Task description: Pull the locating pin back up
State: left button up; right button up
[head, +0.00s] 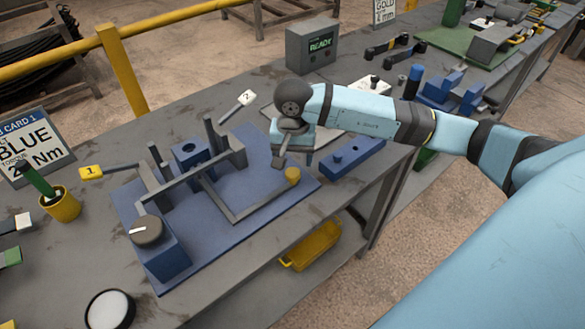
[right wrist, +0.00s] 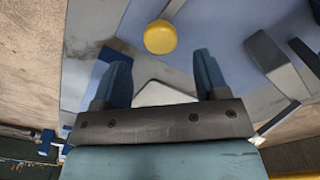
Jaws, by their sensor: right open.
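A fixture on a blue baseplate (head: 215,232) stands on the grey bench. A short yellow round knob (head: 292,176) sits near the baseplate's right edge, beside the end of a grey bar frame; it looks like the locating pin's head. My right gripper (head: 280,160) is just behind and left of the knob, above the plate, pointing down. In the right wrist view the yellow knob (right wrist: 160,37) lies beyond the fingertips, roughly centred between the two open fingers (right wrist: 162,72), with nothing held. The pin's shaft is hidden under the knob. My left gripper is not in view.
Tags 1 (head: 91,171) and 2 (head: 246,97) stick out from the fixture. A dial block (head: 165,256) stands at its front left. A blue block (head: 353,158) lies to the right. A READY box (head: 311,44) stands behind.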

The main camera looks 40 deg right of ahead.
aim_at(293, 172)
notch_tip(293, 172, down, 5)
jog(key=shift+f, duration=0.1)
dwell(0.3)
